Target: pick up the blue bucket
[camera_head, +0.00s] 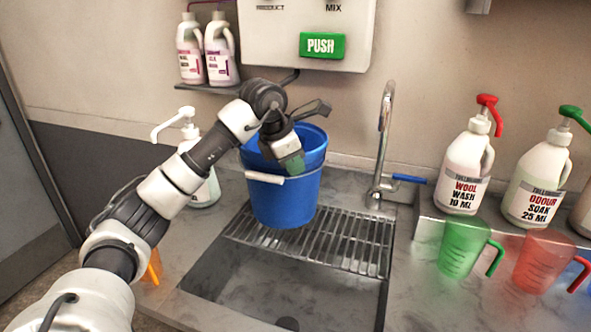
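The blue bucket (285,203) stands upright on the metal grate (345,240) over the back of the sink. Its white handle grip (265,178) hangs at the front left, just below the rim. My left gripper (303,136) is over the bucket's mouth with its two fingers spread apart. One finger is above the back rim and the other overlaps the inside and front rim. I cannot tell whether that finger touches the bucket. My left arm hides part of the left rim. My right gripper is not in view.
A tap (384,140) with a blue lever stands right of the bucket. A white pump bottle (203,185) is close behind my arm at left. Pump bottles (463,172) and green (461,247) and red (541,262) jugs stand at right. The front basin (285,297) is empty.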

